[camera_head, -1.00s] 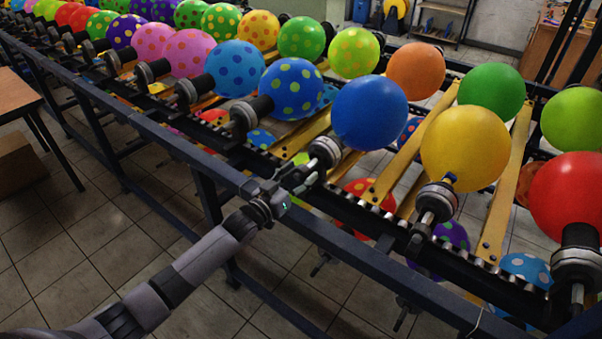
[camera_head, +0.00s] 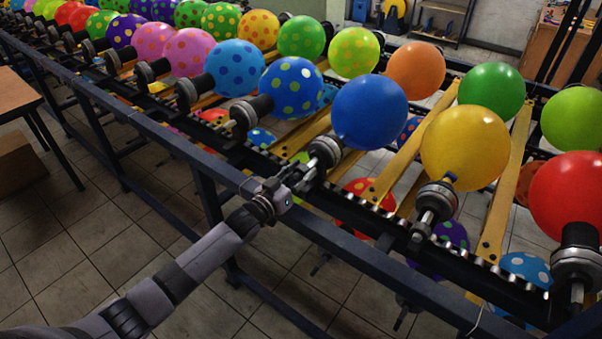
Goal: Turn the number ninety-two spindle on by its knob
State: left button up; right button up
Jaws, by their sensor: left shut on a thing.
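The spindle (camera_head: 326,152) at my left gripper is a dark and silver cylinder that carries a plain blue balloon (camera_head: 369,112). Its number cannot be read. My left gripper (camera_head: 303,174) reaches over the machine's front rail and is shut at the near end of this spindle, on what appears to be its knob. The fingers hide the knob, so its turn position cannot be told. My right gripper is not in view.
A dark blue front rail (camera_head: 350,248) runs across below the spindles. Other spindles stand to each side, one with a yellow balloon (camera_head: 465,148) and one with a blue dotted balloon (camera_head: 291,88). A wooden table (camera_head: 15,92) stands at the left. Tiled floor lies open in front.

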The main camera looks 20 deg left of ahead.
pick_arm(q)
jog(key=shift+c, duration=1)
jog(key=shift+m, duration=0.3)
jog(key=m, duration=0.3)
jog(key=shift+m, duration=0.4)
jog(key=m, duration=0.4)
jog(key=shift+f+m+b, duration=0.1)
jog(key=shift+m+b, duration=0.2)
jog(key=shift+b, duration=0.05)
jog(key=m, duration=0.4)
jog(key=shift+b, duration=0.4)
jog(key=shift+m+b, duration=0.4)
jog(key=shift+m, duration=2)
